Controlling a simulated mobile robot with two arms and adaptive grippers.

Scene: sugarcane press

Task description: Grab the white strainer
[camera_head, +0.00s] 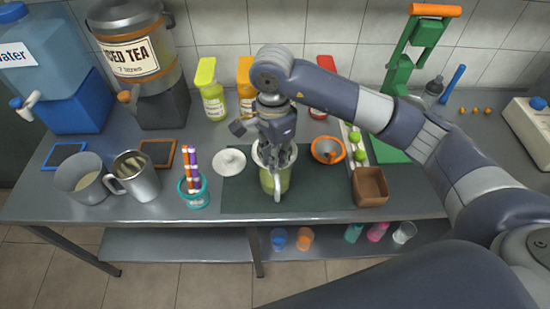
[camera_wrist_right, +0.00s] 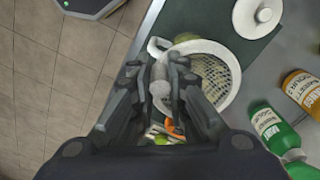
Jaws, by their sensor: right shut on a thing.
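The white strainer (camera_head: 258,153) sits at the mouth of a jug (camera_head: 268,184) of greenish liquid on the dark mat. In the right wrist view its round white rim and mesh bowl (camera_wrist_right: 212,76) show just beyond my fingers. My right gripper (camera_head: 278,157) is above the jug, and it also shows in the wrist view (camera_wrist_right: 161,88). It is shut on the strainer, at a pale part between the fingertips. The fingers hide part of the rim. I cannot tell whether the strainer still rests on the jug. My left gripper is not in view.
A white lid (camera_head: 229,162) lies left of the jug. An orange-rimmed bowl (camera_head: 327,150) and a brown box (camera_head: 370,187) stand to the right. A teal cup of straws (camera_head: 194,195) and a metal mug (camera_head: 137,178) stand left. Bottles (camera_head: 212,98) stand behind.

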